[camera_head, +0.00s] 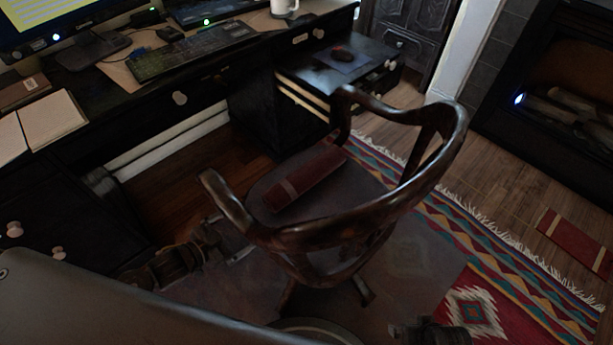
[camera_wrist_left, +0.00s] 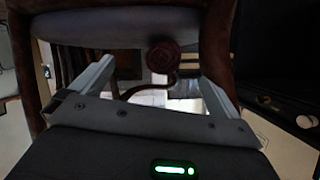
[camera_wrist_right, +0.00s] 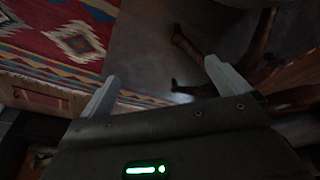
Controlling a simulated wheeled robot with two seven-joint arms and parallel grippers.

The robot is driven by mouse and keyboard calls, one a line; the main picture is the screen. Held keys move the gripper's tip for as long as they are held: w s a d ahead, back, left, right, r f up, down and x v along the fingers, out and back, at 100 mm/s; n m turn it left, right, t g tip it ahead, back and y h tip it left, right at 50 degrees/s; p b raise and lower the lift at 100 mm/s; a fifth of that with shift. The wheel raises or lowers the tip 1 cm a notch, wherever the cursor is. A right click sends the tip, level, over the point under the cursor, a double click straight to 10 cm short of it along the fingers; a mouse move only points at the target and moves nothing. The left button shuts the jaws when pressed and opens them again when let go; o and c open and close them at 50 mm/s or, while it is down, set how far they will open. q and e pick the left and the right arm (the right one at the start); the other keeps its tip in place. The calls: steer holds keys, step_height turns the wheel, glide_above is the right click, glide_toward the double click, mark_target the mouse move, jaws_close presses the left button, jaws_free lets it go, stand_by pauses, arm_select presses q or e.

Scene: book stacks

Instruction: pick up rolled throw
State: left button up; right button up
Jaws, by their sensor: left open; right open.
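A dark red rolled throw (camera_head: 312,178) with paler bands lies on the seat of a wooden armchair (camera_head: 345,235). Its round spiral end (camera_wrist_left: 165,56) shows in the left wrist view, between the fingers in the picture but beyond them. My left gripper (camera_wrist_left: 157,72) is open and empty, facing the chair at seat height, apart from the throw. In the head view my left wrist is dark at the chair's left side. My right gripper (camera_wrist_right: 162,70) is open and empty, low over the floor near the chair's legs. Its fingers are not clear in the head view.
The chair's curved arms and back rail surround the seat. A black desk (camera_head: 225,85) with keyboard (camera_head: 192,50) and mug (camera_head: 284,7) stands behind. A patterned rug (camera_head: 480,245) lies right, with a red banded item (camera_head: 575,241) on the wood floor beyond.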

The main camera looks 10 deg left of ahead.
mark_target(269, 203)
arm_select(q)
steer(key=shift+r, duration=0.1)
steer(key=w+d, duration=0.1)
steer(key=w, duration=0.2)
steer(key=w+d, duration=0.2)
steer(key=w, duration=0.1)
steer(key=w+d, duration=0.2)
steer(key=w, duration=0.1)
steer(key=shift+w+d+b, duration=0.25)
steer(key=shift+w+b, duration=0.1)
steer(key=b+x, duration=0.1)
steer(key=x, duration=0.4)
steer(key=shift+w+d, duration=0.2)
steer(key=shift+w, duration=0.15)
arm_select(e)
steer(key=v, duration=0.3)
steer(key=shift+w+r, duration=0.3)
arm_select(q)
steer(key=c, duration=1.1)
